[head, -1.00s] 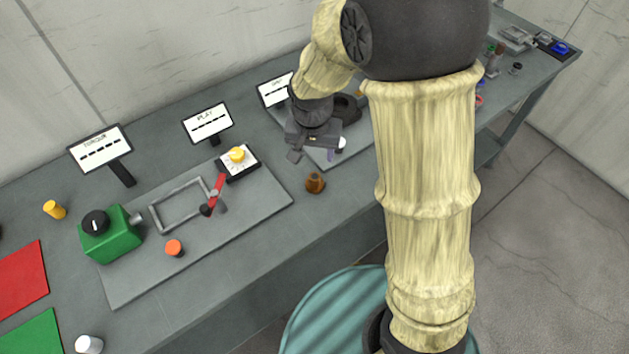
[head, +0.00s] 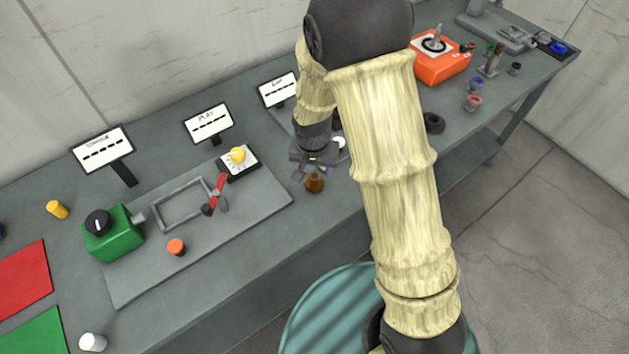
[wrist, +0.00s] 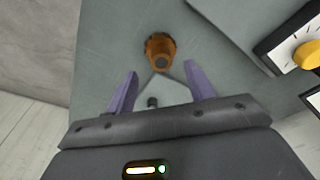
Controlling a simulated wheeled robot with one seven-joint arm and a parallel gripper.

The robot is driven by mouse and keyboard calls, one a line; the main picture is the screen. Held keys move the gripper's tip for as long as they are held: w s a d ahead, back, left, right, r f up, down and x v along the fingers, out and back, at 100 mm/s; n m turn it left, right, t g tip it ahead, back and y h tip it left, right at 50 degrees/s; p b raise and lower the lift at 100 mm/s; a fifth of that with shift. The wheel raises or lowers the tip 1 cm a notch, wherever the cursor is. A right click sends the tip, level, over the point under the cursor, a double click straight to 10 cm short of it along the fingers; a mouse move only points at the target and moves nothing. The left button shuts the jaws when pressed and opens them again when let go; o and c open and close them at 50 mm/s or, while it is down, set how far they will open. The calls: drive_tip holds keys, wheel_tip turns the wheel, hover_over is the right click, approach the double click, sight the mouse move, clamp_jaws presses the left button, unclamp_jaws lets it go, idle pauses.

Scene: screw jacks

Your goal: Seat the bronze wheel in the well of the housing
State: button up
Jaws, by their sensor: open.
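The bronze wheel (head: 315,183) looks like a small brown stepped cylinder with a dark centre. It stands on the bench right of the grey board, near the front edge. In the wrist view the wheel (wrist: 160,48) lies just beyond the fingertips, between their lines. My gripper (wrist: 162,82) is open and empty, its two purple fingers apart. In the head view my gripper (head: 309,172) is just above and behind the wheel. I cannot clearly make out the housing; my arm covers part of the bench behind the gripper.
A grey board (head: 150,285) holds a green box (head: 112,240), a grey frame with a red lever (head: 218,190), an orange knob (head: 176,247) and a yellow dial (head: 237,156). A black ring (head: 433,123) and an orange box (head: 440,68) stand to the right.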

sight(314, 176)
drive_tip(key=shift+w+f+p, duration=0.2)
drive_tip(key=shift+f+p, duration=0.1)
drive_tip(key=shift+f, duration=0.8)
drive_tip(key=shift+w+f+p, duration=0.2)
drive_tip(key=shift+f+p, duration=0.05)
drive_tip(key=shift+f, duration=0.85)
clamp_jaws()
